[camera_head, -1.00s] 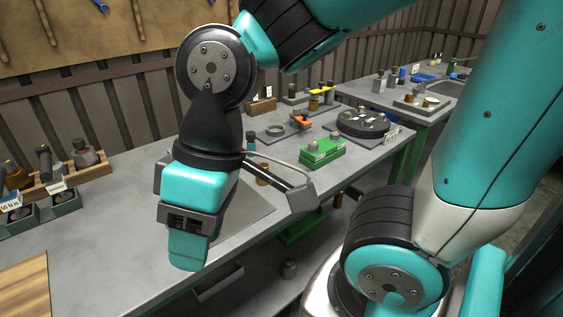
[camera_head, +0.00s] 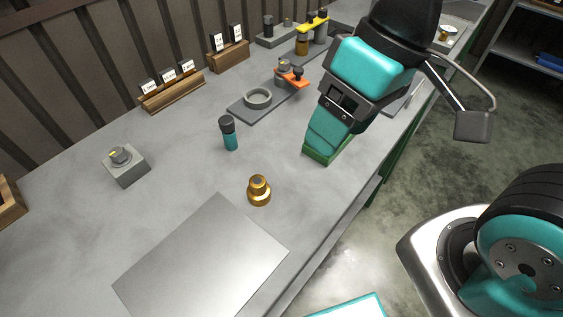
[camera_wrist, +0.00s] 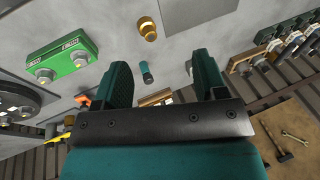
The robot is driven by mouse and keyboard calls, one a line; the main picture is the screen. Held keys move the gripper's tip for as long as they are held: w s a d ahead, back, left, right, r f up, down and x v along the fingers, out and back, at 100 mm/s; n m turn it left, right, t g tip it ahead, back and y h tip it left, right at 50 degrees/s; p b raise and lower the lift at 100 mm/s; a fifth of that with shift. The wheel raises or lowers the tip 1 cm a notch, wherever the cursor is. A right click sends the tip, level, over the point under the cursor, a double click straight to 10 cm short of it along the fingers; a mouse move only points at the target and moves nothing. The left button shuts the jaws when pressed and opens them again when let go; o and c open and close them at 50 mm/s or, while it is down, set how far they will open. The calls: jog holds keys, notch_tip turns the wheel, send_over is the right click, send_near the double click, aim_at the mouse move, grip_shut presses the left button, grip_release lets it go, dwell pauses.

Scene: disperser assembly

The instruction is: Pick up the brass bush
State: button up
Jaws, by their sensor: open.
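The brass bush (camera_head: 259,191) is a golden stepped ring shape standing upright on the grey bench, by the corner of a bare metal plate (camera_head: 203,262). It also shows in the wrist view (camera_wrist: 148,30), at the top, beyond my fingers. My gripper (camera_head: 326,140) is up and to the right of the bush in the head view, apart from it. In the wrist view my gripper (camera_wrist: 164,80) has its two teal fingers wide apart with nothing held between them.
A teal bottle with a dark cap (camera_head: 229,133) stands behind the bush. A grey block with a knob (camera_head: 124,165) is at left. A grey ring fixture (camera_head: 257,98) and an orange part (camera_head: 293,79) lie farther back. A green block (camera_wrist: 62,60) is partly hidden by my gripper in the head view.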

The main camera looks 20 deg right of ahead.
jog(key=w+a+f+m+h+p, duration=0.1)
jog(key=w+a+m+h, duration=0.1)
jog(key=w+a+m, duration=0.35)
jog(key=m+h, duration=0.2)
jog(key=m, duration=0.8)
send_over(257, 181)
notch_tip(257, 181, down, 4)
notch_tip(257, 181, down, 12)
jog(key=shift+w+r+p, duration=0.1)
jog(key=shift+r+p, duration=0.15)
jog(key=shift+p, duration=0.55)
jog(key=shift+f+p, duration=0.6)
jog(key=shift+f, duration=2.15)
jog(key=shift+c, duration=0.3)
jog(key=c, duration=1.1)
jog(key=shift+c, duration=0.2)
